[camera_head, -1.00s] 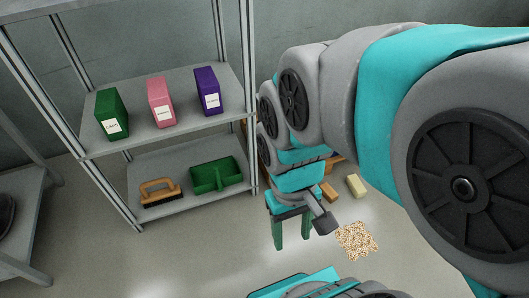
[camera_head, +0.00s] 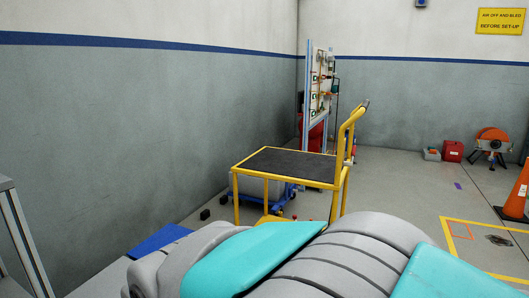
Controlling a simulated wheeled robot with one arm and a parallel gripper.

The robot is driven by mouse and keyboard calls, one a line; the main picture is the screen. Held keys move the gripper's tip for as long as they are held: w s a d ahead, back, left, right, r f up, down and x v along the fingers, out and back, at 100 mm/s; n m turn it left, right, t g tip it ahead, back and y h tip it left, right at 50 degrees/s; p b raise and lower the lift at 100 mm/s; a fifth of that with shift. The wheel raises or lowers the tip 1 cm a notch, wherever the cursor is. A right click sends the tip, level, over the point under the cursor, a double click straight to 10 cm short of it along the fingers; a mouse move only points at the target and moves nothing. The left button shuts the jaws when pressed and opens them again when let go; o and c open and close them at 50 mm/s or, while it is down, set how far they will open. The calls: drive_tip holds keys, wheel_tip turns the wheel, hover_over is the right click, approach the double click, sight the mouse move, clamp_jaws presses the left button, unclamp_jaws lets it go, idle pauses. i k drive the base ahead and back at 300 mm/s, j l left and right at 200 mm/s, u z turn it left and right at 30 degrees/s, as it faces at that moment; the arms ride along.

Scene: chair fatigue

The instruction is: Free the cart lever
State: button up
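A yellow-framed cart (camera_head: 236,187) with a dark flat top (camera_head: 290,163) stands ahead, near the wall. Its yellow push handle (camera_head: 349,130) rises at the right end and has a dark grip at the top. I cannot make out a separate lever on the cart for certain. My arm crosses the bottom of the view in front of the cart. My gripper is outside the view, so its state is hidden.
A blue wheeled jack-like item (camera_head: 283,197) shows under and behind the cart. A panel board (camera_head: 319,85) stands behind it. An orange cone (camera_head: 517,190) is at the right edge. A red box (camera_head: 453,151) and an orange-wheeled machine (camera_head: 491,142) stand at the back right. Open floor lies right of the cart.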

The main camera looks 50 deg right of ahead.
sight(353, 154)
drive_tip(key=z, duration=2.1)
